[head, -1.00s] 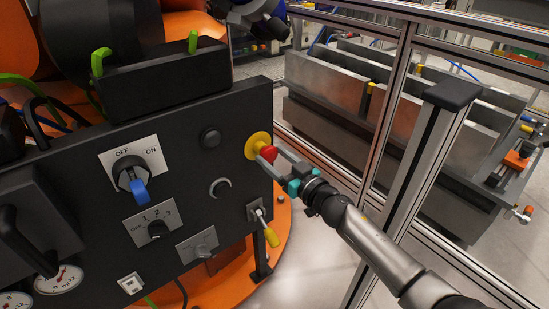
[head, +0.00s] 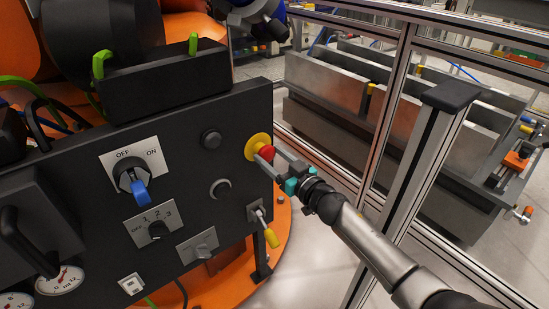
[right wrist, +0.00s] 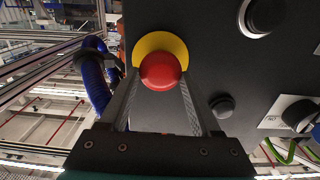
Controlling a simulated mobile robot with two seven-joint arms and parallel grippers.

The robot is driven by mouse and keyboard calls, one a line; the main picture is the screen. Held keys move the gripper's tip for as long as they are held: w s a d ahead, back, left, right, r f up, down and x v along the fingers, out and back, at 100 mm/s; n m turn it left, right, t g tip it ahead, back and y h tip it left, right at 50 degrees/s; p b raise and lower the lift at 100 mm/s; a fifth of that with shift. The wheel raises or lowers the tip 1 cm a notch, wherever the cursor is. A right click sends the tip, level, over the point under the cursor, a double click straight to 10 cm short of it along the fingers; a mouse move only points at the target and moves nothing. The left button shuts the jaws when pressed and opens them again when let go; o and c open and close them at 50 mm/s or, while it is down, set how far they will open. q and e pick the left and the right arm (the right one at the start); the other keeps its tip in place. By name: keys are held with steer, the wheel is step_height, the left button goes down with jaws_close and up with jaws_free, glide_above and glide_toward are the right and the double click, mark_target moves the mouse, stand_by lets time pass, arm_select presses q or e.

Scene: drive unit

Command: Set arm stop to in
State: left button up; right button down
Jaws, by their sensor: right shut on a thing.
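The arm stop is a red mushroom button (head: 267,153) on a round yellow plate (head: 252,144), near the right edge of the dark panel. In the right wrist view the red button (right wrist: 160,71) sits in front of the yellow plate (right wrist: 157,43). My right gripper (head: 271,159) is at the button, its fingers on either side of the red head and shut on it. In the right wrist view, the fingers reach up from below to the button's sides. Whether the button is pressed in or out is hard to tell. My left gripper is not in view.
The dark panel (head: 90,170) also carries a blue-handled OFF/ON switch (head: 134,180), a numbered selector (head: 157,230), black round knobs, and a yellow-tipped lever (head: 270,236) just below my gripper.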

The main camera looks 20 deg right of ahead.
steer(key=shift+w+r, duration=0.1)
steer(key=shift+w, duration=0.1)
steer(key=shift+c, duration=0.5)
jaws_free()
steer(key=shift+w+a, duration=0.1)
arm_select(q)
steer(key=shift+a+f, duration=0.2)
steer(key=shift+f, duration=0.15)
arm_select(e)
steer(key=shift+s, duration=0.45)
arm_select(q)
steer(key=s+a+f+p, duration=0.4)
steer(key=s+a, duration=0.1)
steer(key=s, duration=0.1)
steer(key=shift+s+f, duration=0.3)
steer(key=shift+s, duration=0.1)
arm_select(e)
steer(key=v, duration=1.4)
steer(key=shift+d, duration=0.2)
steer(key=shift+s, duration=0.1)
